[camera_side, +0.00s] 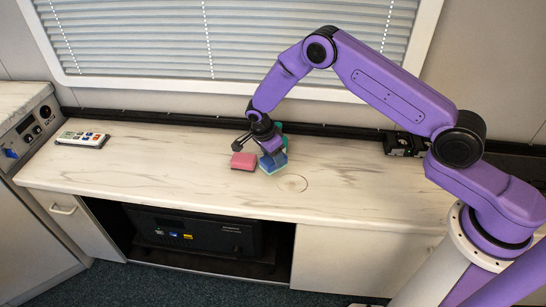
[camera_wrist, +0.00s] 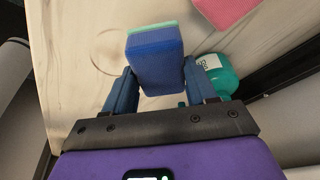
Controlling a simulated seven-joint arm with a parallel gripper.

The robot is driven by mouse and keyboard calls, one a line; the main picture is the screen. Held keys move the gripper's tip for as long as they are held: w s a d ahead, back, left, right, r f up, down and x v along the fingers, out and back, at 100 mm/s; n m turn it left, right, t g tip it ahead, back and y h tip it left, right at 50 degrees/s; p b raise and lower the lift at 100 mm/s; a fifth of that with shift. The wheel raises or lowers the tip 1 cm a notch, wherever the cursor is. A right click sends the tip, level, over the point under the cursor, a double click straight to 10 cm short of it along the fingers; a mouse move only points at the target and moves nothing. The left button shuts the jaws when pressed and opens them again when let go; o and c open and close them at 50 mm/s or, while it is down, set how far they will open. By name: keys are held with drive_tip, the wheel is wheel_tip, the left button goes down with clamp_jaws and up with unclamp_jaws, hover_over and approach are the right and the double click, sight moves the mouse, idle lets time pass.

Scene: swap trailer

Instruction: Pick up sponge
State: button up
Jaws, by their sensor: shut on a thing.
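A blue sponge with a thin green layer (camera_wrist: 155,62) is between the two fingers of my gripper (camera_wrist: 158,88) in the wrist view. In the side view the blue sponge (camera_side: 273,162) is at the tip of my gripper (camera_side: 265,143), over the middle of the counter. My gripper is shut on it. I cannot tell whether its lower edge touches the counter. A pink-red sponge-like block (camera_side: 243,161) lies just left of it, and also shows in the wrist view (camera_wrist: 228,8).
A teal bottle or can (camera_wrist: 217,75) stands close behind the gripper. A ring stain (camera_side: 292,183) marks the counter (camera_side: 180,160) in front. A remote (camera_side: 82,139) lies at the far left. A small black object (camera_side: 403,143) sits at the back right. The counter's left middle is clear.

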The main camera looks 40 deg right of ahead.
drive_tip(key=s+a, duration=1.1)
drive_tip(key=shift+s+a, duration=0.4)
